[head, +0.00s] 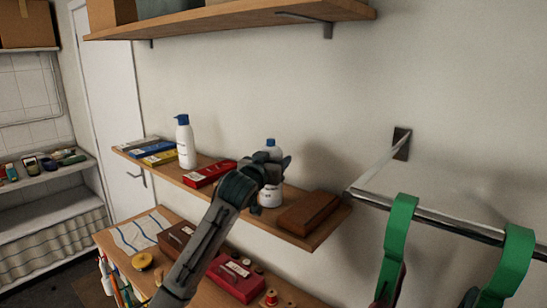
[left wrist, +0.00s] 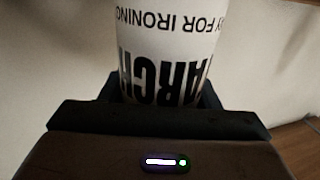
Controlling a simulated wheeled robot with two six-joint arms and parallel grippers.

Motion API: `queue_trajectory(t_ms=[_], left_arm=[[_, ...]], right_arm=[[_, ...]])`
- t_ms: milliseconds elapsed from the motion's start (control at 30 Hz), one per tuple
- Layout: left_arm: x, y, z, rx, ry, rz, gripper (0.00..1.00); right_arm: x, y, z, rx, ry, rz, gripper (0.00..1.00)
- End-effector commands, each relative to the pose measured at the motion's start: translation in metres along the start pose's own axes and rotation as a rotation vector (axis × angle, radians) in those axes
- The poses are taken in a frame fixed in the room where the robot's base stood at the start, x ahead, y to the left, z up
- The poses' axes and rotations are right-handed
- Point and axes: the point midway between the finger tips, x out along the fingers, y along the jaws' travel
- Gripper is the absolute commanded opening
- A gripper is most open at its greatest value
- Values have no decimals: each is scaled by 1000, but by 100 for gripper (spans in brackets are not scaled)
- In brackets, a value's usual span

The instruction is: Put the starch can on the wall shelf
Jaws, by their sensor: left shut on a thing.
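The starch can (head: 271,197) is white with a blue cap. My left gripper (head: 268,172) is shut around it, over the right half of the wooden wall shelf (head: 168,172), between a red box and a brown box. The can looks upright with its base at about shelf level; I cannot tell whether it touches the board. In the left wrist view the white can (left wrist: 165,45) sits between the jaws (left wrist: 160,100), its black lettering upside down. The gripper and forearm hide part of the can and shelf. My right gripper is not in view.
On the shelf stand a white bottle with a blue cap (head: 185,143), flat boxes (head: 145,149), the red box (head: 209,173) and the brown box (head: 308,213). An upper shelf (head: 230,17) is overhead. Green hangers (head: 398,235) hang from a rail (head: 440,217) at right.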

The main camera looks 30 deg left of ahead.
Motion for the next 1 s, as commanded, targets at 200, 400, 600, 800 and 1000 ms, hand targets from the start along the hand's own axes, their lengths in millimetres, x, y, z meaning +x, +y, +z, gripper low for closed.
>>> queue_trajectory(t_ms=[200, 400, 600, 800, 1000], left_arm=[[0, 0, 1, 0, 2, 1, 20], [0, 0, 2, 0, 0, 0, 78], [0, 0, 2, 0, 0, 0, 78], [-9, 0, 3, 2, 2, 1, 78], [-47, 0, 6, 6, 5, 0, 78]], right_arm=[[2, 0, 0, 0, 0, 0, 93], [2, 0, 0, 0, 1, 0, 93], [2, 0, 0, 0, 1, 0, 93], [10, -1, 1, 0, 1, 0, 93], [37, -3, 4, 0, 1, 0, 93]])
